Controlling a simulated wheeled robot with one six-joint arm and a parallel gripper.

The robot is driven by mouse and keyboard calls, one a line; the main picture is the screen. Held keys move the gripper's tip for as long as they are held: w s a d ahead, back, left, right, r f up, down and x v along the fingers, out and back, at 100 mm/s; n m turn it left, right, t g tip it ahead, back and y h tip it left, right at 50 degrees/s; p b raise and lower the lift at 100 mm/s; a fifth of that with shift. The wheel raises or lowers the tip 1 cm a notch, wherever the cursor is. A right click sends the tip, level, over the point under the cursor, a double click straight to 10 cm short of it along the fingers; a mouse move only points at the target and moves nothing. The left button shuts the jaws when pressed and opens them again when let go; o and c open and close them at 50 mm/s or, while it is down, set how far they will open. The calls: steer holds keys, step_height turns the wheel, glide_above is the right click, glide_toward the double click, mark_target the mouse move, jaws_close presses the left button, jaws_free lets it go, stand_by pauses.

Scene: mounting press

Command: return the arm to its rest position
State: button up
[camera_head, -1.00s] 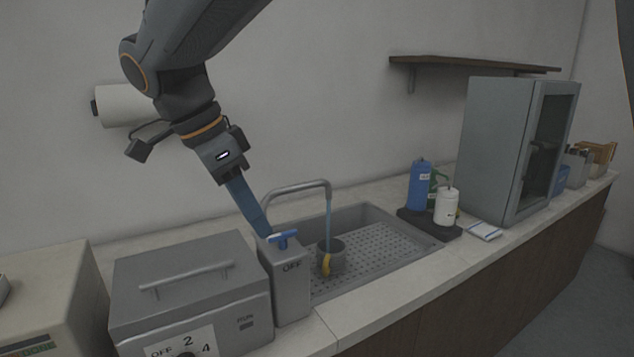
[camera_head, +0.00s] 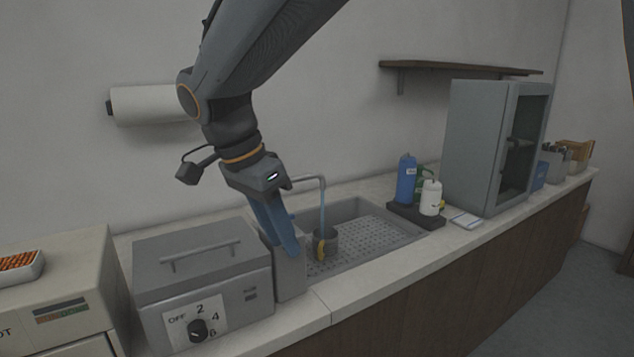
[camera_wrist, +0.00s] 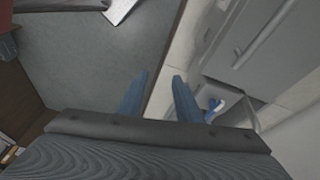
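My gripper (camera_head: 293,250) hangs in front of the grey tap box (camera_head: 292,278) by the sink. Its two blue fingers are apart with nothing between them; the wrist view also shows the open gripper (camera_wrist: 158,88). The blue tap handle (camera_wrist: 214,110) shows beyond the right finger in the wrist view, apart from it. In the head view the fingers hide the handle. My arm reaches down from the top of the picture.
A bluish stream (camera_head: 322,205) runs from the faucet (camera_head: 305,180) into a dark cup (camera_head: 326,243) with a yellow handle in the sink (camera_head: 375,238). A grey lidded machine (camera_head: 203,275) stands left. Bottles (camera_head: 406,178) and a cabinet (camera_head: 480,145) stand right.

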steer(key=s+d+f+n+y, duration=0.1)
steer(key=s+d+f+n, duration=0.2)
steer(key=d+f, duration=0.3)
steer(key=s+d+f+n+y, duration=0.1)
steer(key=s+d+f+n, duration=0.2)
steer(key=d+f, duration=0.3)
steer(key=s+d+f+n+g+y, duration=0.1)
steer(key=s+d+f+n, duration=0.2)
steer(key=d, duration=1)
step_height(320, 180, down, 3)
steer(key=shift+d+f+n, duration=0.2)
steer(key=shift+d+n, duration=0.2)
stand_by(1.5)
